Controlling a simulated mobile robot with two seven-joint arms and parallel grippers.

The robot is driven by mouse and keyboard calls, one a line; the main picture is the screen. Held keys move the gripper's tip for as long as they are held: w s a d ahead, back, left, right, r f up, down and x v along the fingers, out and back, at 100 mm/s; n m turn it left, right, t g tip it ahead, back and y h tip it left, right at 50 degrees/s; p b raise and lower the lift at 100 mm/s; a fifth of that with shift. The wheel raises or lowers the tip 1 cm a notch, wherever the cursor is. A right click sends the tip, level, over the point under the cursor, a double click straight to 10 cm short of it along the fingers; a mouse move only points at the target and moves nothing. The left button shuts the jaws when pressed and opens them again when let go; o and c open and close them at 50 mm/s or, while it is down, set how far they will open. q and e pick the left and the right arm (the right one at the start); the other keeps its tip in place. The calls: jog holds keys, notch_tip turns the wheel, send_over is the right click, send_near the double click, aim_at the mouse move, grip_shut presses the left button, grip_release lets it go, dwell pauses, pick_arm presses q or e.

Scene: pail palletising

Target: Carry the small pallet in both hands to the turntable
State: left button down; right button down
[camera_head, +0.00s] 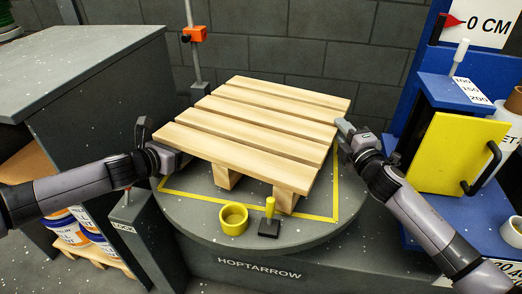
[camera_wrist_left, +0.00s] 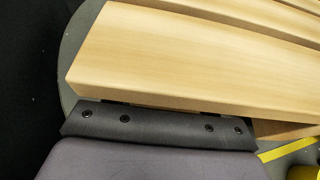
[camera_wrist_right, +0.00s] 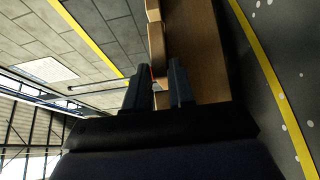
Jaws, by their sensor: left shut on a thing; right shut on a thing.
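The small pallet (camera_head: 262,118) of pale wooden slats lies level over the round grey turntable (camera_head: 187,214). It sits within or close over the yellow square outline; I cannot tell whether its feet touch the surface. My left gripper (camera_head: 168,156) is shut on its left edge, and the slat fills the left wrist view (camera_wrist_left: 190,62). My right gripper (camera_head: 346,130) is shut on the right edge; in the right wrist view its dark fingers (camera_wrist_right: 160,85) are beside the pallet's wood (camera_wrist_right: 198,45). The pallet hides most of the turntable top.
A yellow ring-shaped cup (camera_head: 233,219) and a yellow-handled stamp-like tool (camera_head: 269,220) stand at the turntable's front. A grey cabinet (camera_head: 80,70) is at left, with pails (camera_head: 75,228) below. A blue stand with a yellow door (camera_head: 455,152) is close at right.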

pick_arm(q)
jog(key=shift+w+a+f+b, duration=0.2)
jog(key=shift+f+b, duration=0.25)
jog(key=shift+b, duration=0.2)
pick_arm(e)
jog(key=shift+f, duration=0.3)
pick_arm(q)
jog(key=c, duration=0.7)
grip_release()
jog(key=shift+s+f, duration=0.15)
jog(key=shift+f, duration=0.1)
jog(key=shift+c, duration=0.2)
pick_arm(e)
jog(key=c, duration=1.3)
grip_release()
jog(key=shift+f, duration=0.3)
pick_arm(q)
jog(key=o, duration=0.3)
jog(key=shift+r, duration=0.1)
pick_arm(e)
jog(key=o, duration=0.3)
jog(key=shift+r, duration=0.1)
jog(key=shift+o, duration=0.2)
pick_arm(q)
jog(key=o, duration=0.4)
jog(key=shift+d, duration=0.1)
jog(key=shift+r, duration=0.1)
